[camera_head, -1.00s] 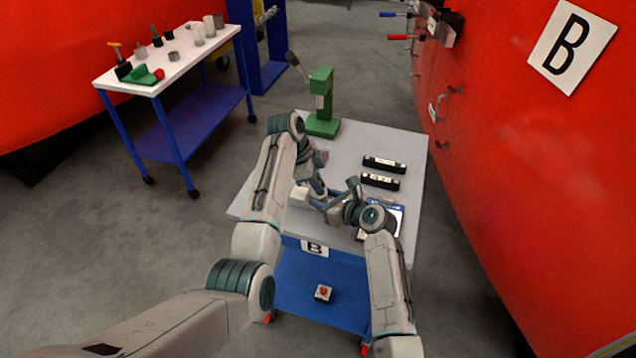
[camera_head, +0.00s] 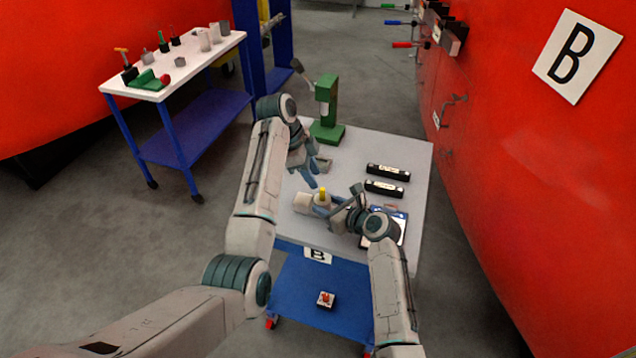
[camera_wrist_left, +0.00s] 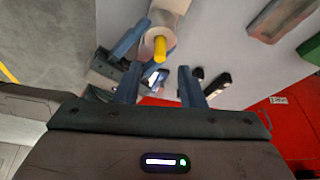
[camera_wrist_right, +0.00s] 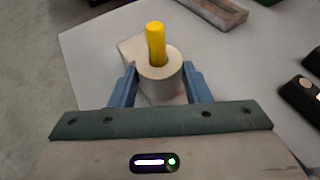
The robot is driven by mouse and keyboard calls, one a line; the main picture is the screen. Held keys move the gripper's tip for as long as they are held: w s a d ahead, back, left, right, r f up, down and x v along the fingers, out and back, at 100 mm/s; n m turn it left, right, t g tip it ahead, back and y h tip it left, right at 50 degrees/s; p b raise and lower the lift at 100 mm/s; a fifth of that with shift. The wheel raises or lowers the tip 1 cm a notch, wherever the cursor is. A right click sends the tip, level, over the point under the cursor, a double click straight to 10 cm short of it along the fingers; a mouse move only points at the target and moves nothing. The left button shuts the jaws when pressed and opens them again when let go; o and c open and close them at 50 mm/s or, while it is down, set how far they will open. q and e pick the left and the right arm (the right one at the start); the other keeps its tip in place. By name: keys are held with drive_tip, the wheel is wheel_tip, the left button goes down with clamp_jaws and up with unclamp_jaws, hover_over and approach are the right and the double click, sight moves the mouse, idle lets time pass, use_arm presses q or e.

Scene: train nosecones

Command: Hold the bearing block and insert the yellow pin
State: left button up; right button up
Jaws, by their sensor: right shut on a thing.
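The pale bearing block (camera_head: 303,203) is low over the table's near left part. Its round, ring-shaped boss (camera_wrist_right: 158,84) shows in the right wrist view. My right gripper (camera_wrist_right: 160,75) is shut on the boss, one blue finger on each side. The yellow pin (camera_wrist_right: 155,42) stands upright in the boss's bore, its upper part sticking out; how deep it sits is hidden. The pin also shows in the head view (camera_head: 322,193) and the left wrist view (camera_wrist_left: 160,47). My left gripper (camera_wrist_left: 160,66) is open and empty, above and behind the pin, apart from it.
The grey table (camera_head: 355,150) carries a green press (camera_head: 326,110) at the back, a small tray (camera_head: 323,164) and two black bars (camera_head: 387,178) to the right. A tablet (camera_head: 397,228) lies by my right wrist. A white-topped cart (camera_head: 190,65) stands back left.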

idle(0.4)
drive_tip(key=o, duration=1.4)
drive_tip(key=shift+o, duration=0.2)
